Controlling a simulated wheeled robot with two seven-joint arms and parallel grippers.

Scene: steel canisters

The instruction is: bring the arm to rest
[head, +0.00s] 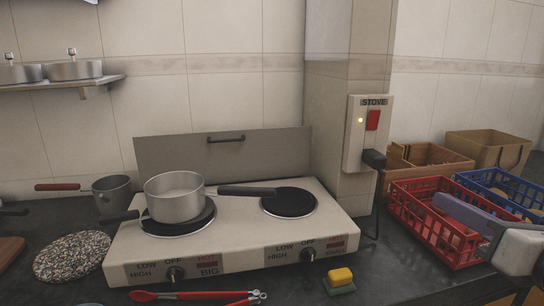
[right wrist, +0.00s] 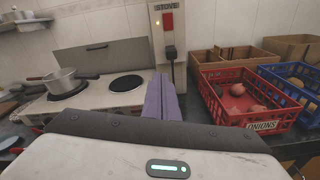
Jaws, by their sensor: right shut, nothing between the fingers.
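My right gripper (head: 442,203) comes in from the right edge of the head view. Its purple fingers are over the red basket and seem to hold nothing. In the right wrist view the fingers of this gripper (right wrist: 162,84) are closed together, with nothing between them, and point toward the stove switch and its plug. My left gripper is in neither view. Two steel canisters (head: 75,70) stand on the wall shelf at the upper left.
A two-plate stove (head: 240,235) carries a steel pot (head: 174,199). A red basket (head: 408,213) of onions and a blue basket (head: 482,180) stand at the right, near my right gripper. A yellow sponge (head: 340,277) and red tongs (head: 190,295) lie in front.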

